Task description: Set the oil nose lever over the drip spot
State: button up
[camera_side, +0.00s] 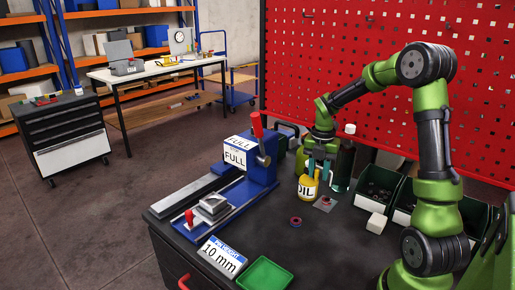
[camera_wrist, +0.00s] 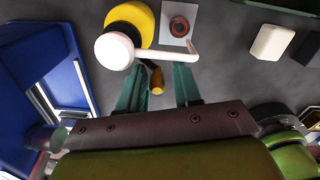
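The yellow oil can (camera_side: 308,188) stands on the dark table, labelled OIL. In the wrist view, its yellow body (camera_wrist: 143,17) shows beside a white round top (camera_wrist: 114,50) and a white bent nose (camera_wrist: 170,51). The nose's tip lies beside the drip spot (camera_wrist: 179,27), a dark, red-ringed circle on a pale square; the spot also shows in the side view (camera_side: 325,203). A small orange-brown handle (camera_wrist: 157,80) shows between my fingers. My gripper (camera_wrist: 158,88) is open, its teal fingers apart with gaps beside that handle. In the side view, my gripper (camera_side: 317,172) is low at the can, partly hiding its top.
A blue press (camera_side: 262,170) with a red-handled lever stands left of the can. A red ring (camera_side: 295,221) and a white block (camera_side: 377,222) lie nearby. Dark parts bins (camera_side: 379,190) stand right, a green tray (camera_side: 265,274) in front. The red pegboard (camera_side: 390,75) rises behind.

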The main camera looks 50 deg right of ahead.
aim_at(319, 168)
notch_tip(319, 168, up, 17)
dwell(0.4)
